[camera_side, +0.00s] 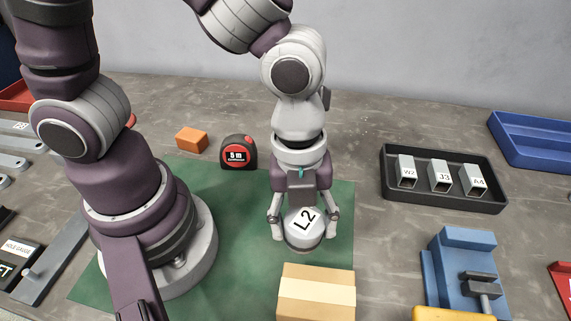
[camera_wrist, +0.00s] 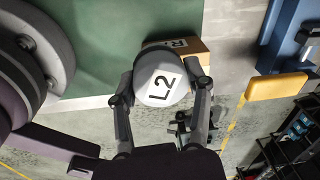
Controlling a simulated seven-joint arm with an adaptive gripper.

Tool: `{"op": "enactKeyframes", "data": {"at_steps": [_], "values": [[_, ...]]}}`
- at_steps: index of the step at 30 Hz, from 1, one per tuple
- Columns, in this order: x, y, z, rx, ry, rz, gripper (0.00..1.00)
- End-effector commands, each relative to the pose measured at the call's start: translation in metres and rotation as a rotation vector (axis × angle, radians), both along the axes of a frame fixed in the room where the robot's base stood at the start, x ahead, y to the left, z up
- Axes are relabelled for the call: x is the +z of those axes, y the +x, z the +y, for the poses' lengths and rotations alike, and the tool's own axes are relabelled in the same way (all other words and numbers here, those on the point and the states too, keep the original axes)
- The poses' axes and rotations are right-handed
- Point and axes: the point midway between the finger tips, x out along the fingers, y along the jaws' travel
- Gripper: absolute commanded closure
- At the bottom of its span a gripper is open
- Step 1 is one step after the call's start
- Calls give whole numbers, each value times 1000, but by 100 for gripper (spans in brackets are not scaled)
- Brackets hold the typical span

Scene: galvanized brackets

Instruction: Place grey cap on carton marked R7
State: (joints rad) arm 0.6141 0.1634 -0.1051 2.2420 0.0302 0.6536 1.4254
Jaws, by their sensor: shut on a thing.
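A round grey cap (camera_side: 303,240) with a white label reading L2 is held between the fingers of my gripper (camera_side: 303,226). My gripper is shut on it, above the green mat. In the wrist view the cap (camera_wrist: 154,68) sits between the fingertips of my gripper (camera_wrist: 162,88), its L2 label facing the camera. A tan carton (camera_side: 316,307) with a pale tape strip is at the front edge of the mat, nearer the side camera than the cap. In the wrist view the carton (camera_wrist: 203,60) is partly hidden behind the cap; its label shows an R, the rest covered.
A tape measure (camera_side: 238,152) and an orange block (camera_side: 191,140) lie behind the mat (camera_side: 343,200). A black tray (camera_side: 445,198) with three labelled brackets is at right.

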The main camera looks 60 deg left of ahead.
Motion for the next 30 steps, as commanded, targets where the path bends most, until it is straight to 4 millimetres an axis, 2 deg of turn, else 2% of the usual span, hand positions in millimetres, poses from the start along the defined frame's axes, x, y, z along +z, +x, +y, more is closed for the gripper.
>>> {"op": "enactKeyframes", "data": {"at_steps": [1, 3, 6, 7, 18, 29, 30], "values": [[13, -1, -16, -101, -16, -10, 90], [29, -6, -34, -233, -27, -18, 90], [43, -12, -48, -357, -34, -23, 90], [42, -14, -50, -376, -34, -22, 90], [-26, -15, -52, -397, -32, -18, 90], [-34, -14, -52, -395, -34, -22, 91], [-34, -14, -52, -394, -34, -23, 48]]}}
